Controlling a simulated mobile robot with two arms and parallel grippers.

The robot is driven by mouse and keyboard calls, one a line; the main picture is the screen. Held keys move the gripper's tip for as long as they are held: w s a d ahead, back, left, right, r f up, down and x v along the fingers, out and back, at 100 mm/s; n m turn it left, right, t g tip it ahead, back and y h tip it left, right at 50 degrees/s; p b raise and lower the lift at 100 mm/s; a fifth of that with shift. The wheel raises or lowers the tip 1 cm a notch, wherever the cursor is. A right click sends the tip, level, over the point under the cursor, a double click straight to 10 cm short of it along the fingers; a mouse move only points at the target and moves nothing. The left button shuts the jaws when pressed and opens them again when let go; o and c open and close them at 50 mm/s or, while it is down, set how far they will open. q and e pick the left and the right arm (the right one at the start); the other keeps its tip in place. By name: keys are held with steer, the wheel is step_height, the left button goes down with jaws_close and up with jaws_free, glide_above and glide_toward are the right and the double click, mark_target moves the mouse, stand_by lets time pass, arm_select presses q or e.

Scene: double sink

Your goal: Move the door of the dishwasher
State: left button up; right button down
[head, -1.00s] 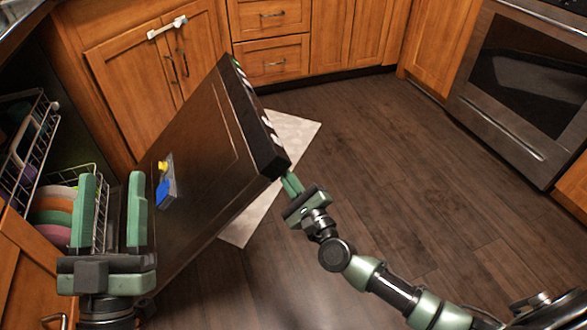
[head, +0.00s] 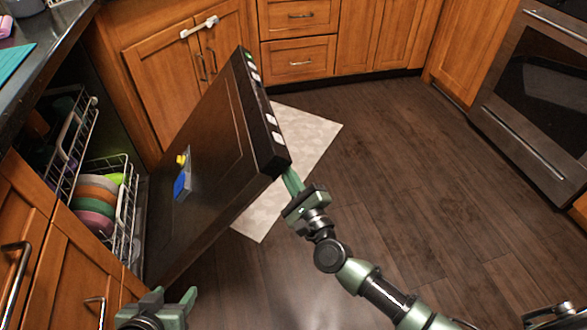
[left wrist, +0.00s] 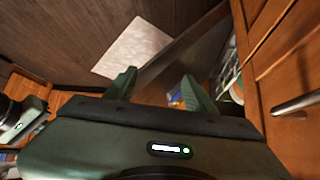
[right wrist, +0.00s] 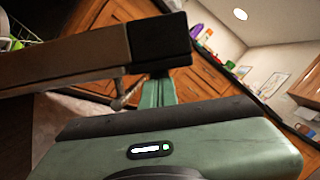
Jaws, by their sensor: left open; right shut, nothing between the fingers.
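The dishwasher door (head: 215,150) is dark and stands partly open, tilted out from the cavity at the left. A row of buttons runs along its top edge. My right gripper (head: 291,182) is shut and empty, its fingertips at the door's near top corner. In the right wrist view the door (right wrist: 90,55) spans the upper left, just beyond the shut fingers (right wrist: 157,92). My left gripper (head: 172,300) is open and empty, low at the bottom left near the cabinets. In the left wrist view its fingers (left wrist: 158,88) are spread, with the door (left wrist: 185,50) beyond them.
Dishwasher racks (head: 125,205) with colourful plates are inside the cavity. A blue and yellow item (head: 182,180) is on the door's inner face. Cabinets (head: 75,255) with handles stand at the left. A pale mat (head: 310,130) lies on the open floor. An oven (head: 535,95) is at the right.

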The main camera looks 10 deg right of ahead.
mark_target(272, 167)
steer(key=a+r+p, duration=0.4)
steer(key=shift+s+r, duration=0.1)
steer(key=shift+r, duration=0.2)
arm_select(q)
steer(key=s+a+f+g+p, duration=0.1)
steer(key=s+f+g, duration=0.1)
steer(key=s+f, duration=0.2)
steer(key=s+a+f+g+p, duration=0.1)
steer(key=s+f, duration=0.3)
steer(key=f, duration=0.7)
steer(key=s+a+f+g+y+p, duration=0.1)
steer(key=s+f+g+p, duration=0.2)
steer(key=f, duration=0.4)
steer(key=shift+s+f, duration=0.2)
steer(key=shift+s, duration=0.45)
arm_select(e)
steer(key=a+r, duration=0.6)
steer(key=a, duration=0.3)
steer(key=shift+s, duration=0.15)
steer(key=shift+d, duration=0.1)
